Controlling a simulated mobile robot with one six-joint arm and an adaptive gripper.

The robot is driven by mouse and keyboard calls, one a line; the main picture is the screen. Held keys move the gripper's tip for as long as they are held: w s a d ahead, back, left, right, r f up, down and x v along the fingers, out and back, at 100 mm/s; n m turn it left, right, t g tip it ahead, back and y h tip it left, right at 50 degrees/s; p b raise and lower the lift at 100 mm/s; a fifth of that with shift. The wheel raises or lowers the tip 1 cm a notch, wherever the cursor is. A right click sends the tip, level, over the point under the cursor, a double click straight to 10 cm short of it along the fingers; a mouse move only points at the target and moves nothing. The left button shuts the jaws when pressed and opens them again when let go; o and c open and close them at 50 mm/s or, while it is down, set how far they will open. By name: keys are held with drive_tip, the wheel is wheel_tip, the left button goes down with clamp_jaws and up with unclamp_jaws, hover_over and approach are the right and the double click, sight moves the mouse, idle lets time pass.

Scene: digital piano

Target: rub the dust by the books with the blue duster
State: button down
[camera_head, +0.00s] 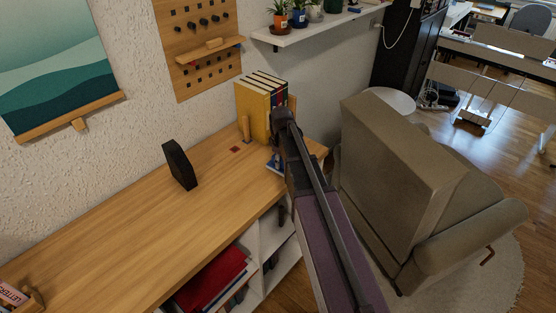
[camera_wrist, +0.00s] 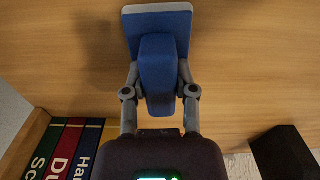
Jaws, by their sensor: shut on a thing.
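The blue duster (camera_wrist: 158,22) has a flat pad with a pale edge and a block handle. My gripper (camera_wrist: 160,88) is shut on the handle, one finger on each side. In the head view the duster (camera_head: 272,165) shows as a bit of blue beside my arm, close to the books. I cannot tell whether the pad touches the desk. The books (camera_head: 254,108) stand upright at the desk's far end; their spines (camera_wrist: 66,150) are at the lower left of the wrist view. I cannot make out any dust on the wood in either view.
The wooden desk (camera_head: 120,235) is mostly bare. A small dark red patch (camera_head: 234,149) lies on it before the books. A black speaker-like block (camera_head: 180,166) stands near the wall. A wooden pegboard (camera_head: 200,45) hangs above. A brown armchair (camera_head: 400,160) stands right of the desk.

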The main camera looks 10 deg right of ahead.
drive_tip(key=shift+s+d, duration=0.5)
drive_tip(key=shift+s, duration=0.3)
drive_tip(key=shift+w, duration=0.15)
drive_tip(key=shift+w+a, duration=1.15)
drive_tip(key=shift+w, duration=0.3)
drive_tip(key=shift+w, duration=0.1)
drive_tip(key=shift+w+a, duration=0.55)
drive_tip(key=shift+w, duration=0.2)
drive_tip(key=shift+w+a, duration=0.55)
drive_tip(key=shift+w, duration=0.2)
wheel_tip(320, 180, up, 6)
drive_tip(key=p, duration=0.6)
